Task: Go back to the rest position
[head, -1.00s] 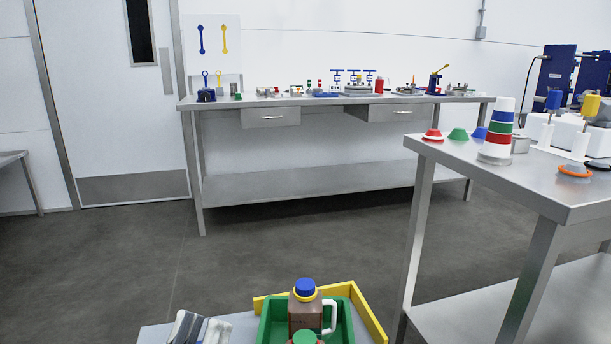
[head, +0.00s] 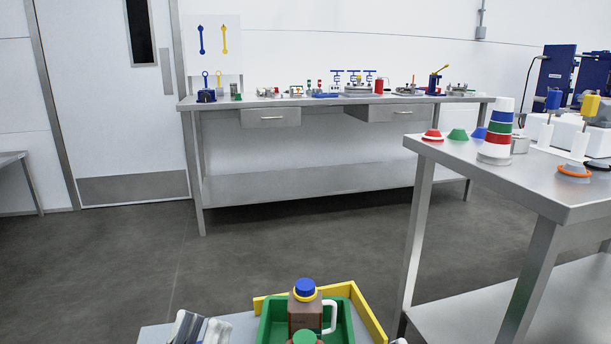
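My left gripper (head: 201,331) shows at the bottom edge, left of the green tray (head: 265,326), over a grey surface. Only its pale finger parts are in view, and the gap between them is too unclear to tell open from shut. Nothing is seen held in it. A brown bottle (head: 304,315) with a blue cap, a yellow ring and a white handle stands in the tray. A green cap shows in front of it, cut by the frame edge. My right gripper cannot be made out; only a small pale sliver shows at the bottom edge, right of the tray.
A steel table (head: 500,168) stands at the right with stacked coloured cones (head: 502,122) and coloured caps. A long workbench (head: 300,190) with several tools stands at the back wall. A yellow edge (head: 370,315) borders the tray. The floor between is clear.

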